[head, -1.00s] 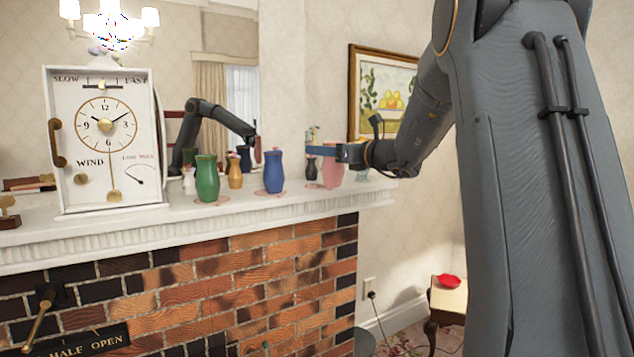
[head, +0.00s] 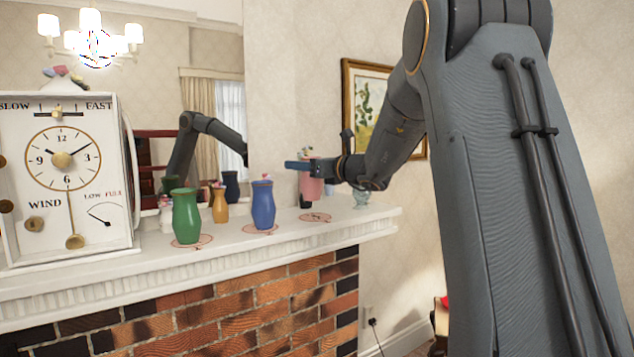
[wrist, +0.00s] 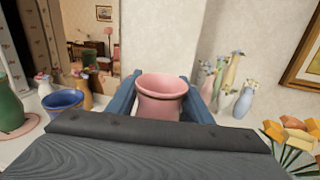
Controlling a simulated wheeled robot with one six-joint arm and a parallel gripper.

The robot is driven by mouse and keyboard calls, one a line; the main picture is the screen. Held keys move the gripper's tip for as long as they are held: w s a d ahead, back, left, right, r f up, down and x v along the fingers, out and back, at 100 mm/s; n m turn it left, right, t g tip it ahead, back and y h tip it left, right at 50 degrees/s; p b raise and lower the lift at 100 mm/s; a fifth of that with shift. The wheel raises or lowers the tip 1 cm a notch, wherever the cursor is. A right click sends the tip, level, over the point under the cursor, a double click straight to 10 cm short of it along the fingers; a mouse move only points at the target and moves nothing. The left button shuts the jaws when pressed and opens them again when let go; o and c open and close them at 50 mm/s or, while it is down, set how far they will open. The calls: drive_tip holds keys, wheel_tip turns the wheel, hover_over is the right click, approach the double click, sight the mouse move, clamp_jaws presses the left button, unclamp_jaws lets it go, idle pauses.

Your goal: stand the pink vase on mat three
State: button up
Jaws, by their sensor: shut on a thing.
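The pink vase (head: 311,188) is upright in my gripper (head: 302,166), which is shut on it near its rim. Its base appears a little above the mantel, over or near a round pinkish mat (head: 315,218) that looks bare. The mark on that mat is too small to read surely. In the wrist view the vase's open mouth (wrist: 162,87) sits between my blue fingers; its lower body is hidden.
A green vase (head: 186,217) and a blue vase (head: 263,206) stand on mats to the left. A yellow vase (head: 220,206) shows between them. The white clock (head: 65,170) is further left. A pale vase (head: 361,197) stands near the mantel's right end.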

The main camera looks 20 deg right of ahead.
sight(307, 181)
drive_tip(key=f, duration=0.1)
drive_tip(key=d+f+p, duration=0.1)
drive_tip(key=f, duration=0.1)
drive_tip(key=w+f, duration=0.1)
drive_tip(key=f, duration=0.1)
drive_tip(key=shift+d+f, duration=0.1)
drive_tip(key=shift+d, duration=0.15)
drive_tip(key=o, duration=1.3)
drive_tip(key=shift+w+d+f, duration=0.15)
drive_tip(key=shift+d+f, duration=0.1)
drive_tip(key=shift+d, duration=0.05)
drive_tip(key=shift+w+d, duration=0.15)
drive_tip(key=shift+d, duration=0.05)
drive_tip(key=shift+s+a+r, duration=0.25)
drive_tip(key=shift+s+a, duration=0.15)
drive_tip(key=shift+s, duration=0.05)
drive_tip(key=shift+s+a+r, duration=0.2)
drive_tip(key=shift+s+a, duration=0.2)
drive_tip(key=shift+s, duration=0.05)
drive_tip(key=d+b+v, duration=0.1)
drive_tip(key=b+v, duration=0.2)
drive_tip(key=v, duration=0.8)
drive_tip(key=shift+f+b, duration=0.3)
